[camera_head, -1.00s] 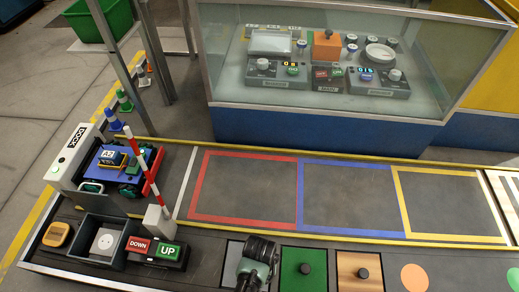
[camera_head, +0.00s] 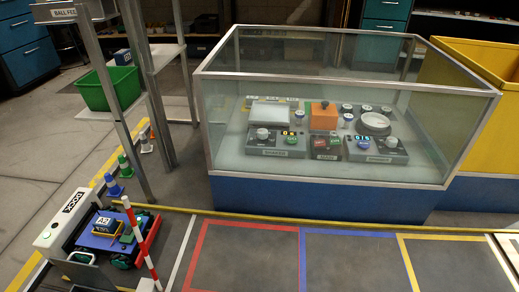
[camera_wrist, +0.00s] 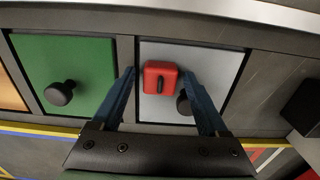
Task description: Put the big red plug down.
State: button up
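The big red plug (camera_wrist: 160,74) shows in the wrist view, a red block with a dark slot-like mark on its face. It appears to rest on the light grey panel (camera_wrist: 215,66), beside and partly over that panel's black knob (camera_wrist: 184,103). My gripper (camera_wrist: 159,76) has its two blue fingers spread, one on each side of the plug. The gripper is open. Neither the plug nor my gripper shows in the head view now.
A green panel with a black knob (camera_wrist: 60,93) lies left of the grey one. A dark block (camera_wrist: 302,107) stands at the right. In the head view are a glass case (camera_head: 330,130), a blue cart (camera_head: 105,236) and a striped barrier pole (camera_head: 140,243).

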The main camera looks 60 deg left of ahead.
notch_tip(320, 180, up, 13)
jog(key=p, duration=0.8)
jog(key=shift+p, duration=0.35)
